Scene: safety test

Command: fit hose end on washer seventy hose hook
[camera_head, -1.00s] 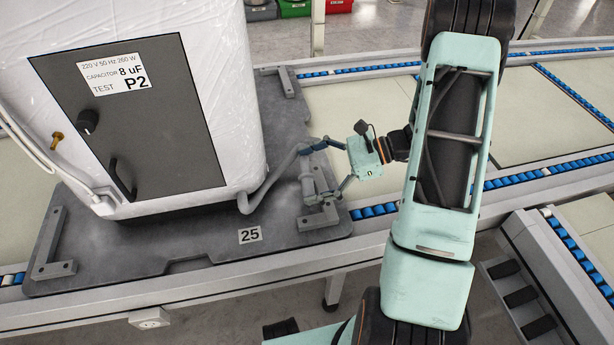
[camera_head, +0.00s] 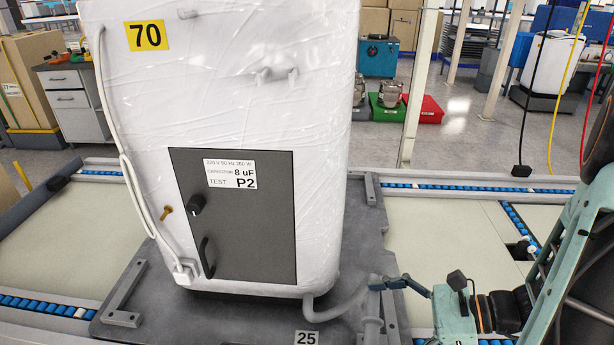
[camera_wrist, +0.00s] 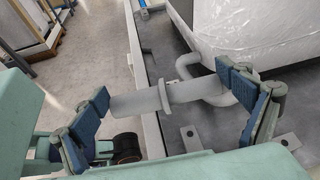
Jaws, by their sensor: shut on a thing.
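The white, plastic-wrapped washer (camera_head: 235,110) bears a yellow 70 label (camera_head: 146,36). A small pale two-pronged fitting (camera_head: 278,74) on its upper face may be the hose hook. A grey hose (camera_head: 345,308) leaves the washer's lower right corner and bends up to the hose end (camera_head: 372,328). My gripper (camera_head: 376,312) is beside that corner, its lower finger partly cut off by the picture edge. In the wrist view my gripper (camera_wrist: 170,96) is shut on the flanged grey hose end (camera_wrist: 140,103), which spans between the blue pads.
The washer stands on a dark pallet (camera_head: 125,290) marked 25, with raised corner brackets. Conveyor surfaces (camera_head: 440,240) with blue rollers lie on both sides. A brass fitting (camera_head: 166,212) and white cable (camera_head: 135,190) are on the washer's left. A white post (camera_head: 418,90) stands behind.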

